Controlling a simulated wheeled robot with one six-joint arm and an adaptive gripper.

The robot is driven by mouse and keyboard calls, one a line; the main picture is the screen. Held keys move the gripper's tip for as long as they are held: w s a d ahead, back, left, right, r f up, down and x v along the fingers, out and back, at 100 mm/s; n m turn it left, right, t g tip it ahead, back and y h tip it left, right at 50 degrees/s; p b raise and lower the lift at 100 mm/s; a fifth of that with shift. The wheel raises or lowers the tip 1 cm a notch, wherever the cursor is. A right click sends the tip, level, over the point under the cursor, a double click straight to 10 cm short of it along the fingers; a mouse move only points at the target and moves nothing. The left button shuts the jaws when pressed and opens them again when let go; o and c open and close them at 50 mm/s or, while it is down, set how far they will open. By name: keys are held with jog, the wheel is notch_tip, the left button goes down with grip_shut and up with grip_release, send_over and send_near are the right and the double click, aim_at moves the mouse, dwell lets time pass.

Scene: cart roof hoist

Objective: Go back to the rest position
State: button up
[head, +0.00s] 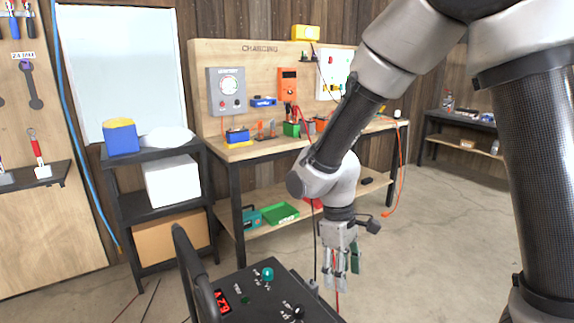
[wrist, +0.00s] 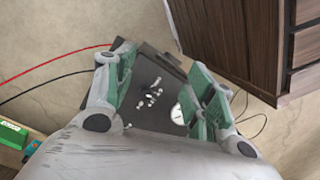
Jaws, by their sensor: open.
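My gripper (head: 341,279) hangs pointing down at the end of my bent arm, just right of a black control panel (head: 258,290). The panel carries a teal knob (head: 267,274), a red lit display (head: 222,301) and a black handle bar (head: 199,277) on its left. In the wrist view my gripper (wrist: 165,85) is open, its green-padded fingers apart with nothing held. Below and between the fingers is a dark plate (wrist: 148,108) with small pale parts and a round white dial (wrist: 177,113). I cannot tell how far below it lies.
A wooden workbench (head: 232,153) with chargers and tools stands behind my gripper. A black shelf (head: 125,213) with boxes is at left. A dark wood-grained block (wrist: 228,35) is close to the fingers in the wrist view. Open floor (head: 450,220) lies at right.

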jog(key=s+d+r+m+t, duration=0.3)
jog(key=s+d+r+m, duration=0.2)
jog(key=d+r, duration=0.5)
jog(key=s+d+r+m+t+y, duration=0.1)
jog(key=s+d+r+m+t, duration=0.2)
jog(key=d+r, duration=0.7)
jog(key=s+d+m, duration=0.2)
jog(key=s+d, duration=0.1)
jog(key=shift+d+r+m, duration=0.3)
jog(key=shift+d, duration=0.05)
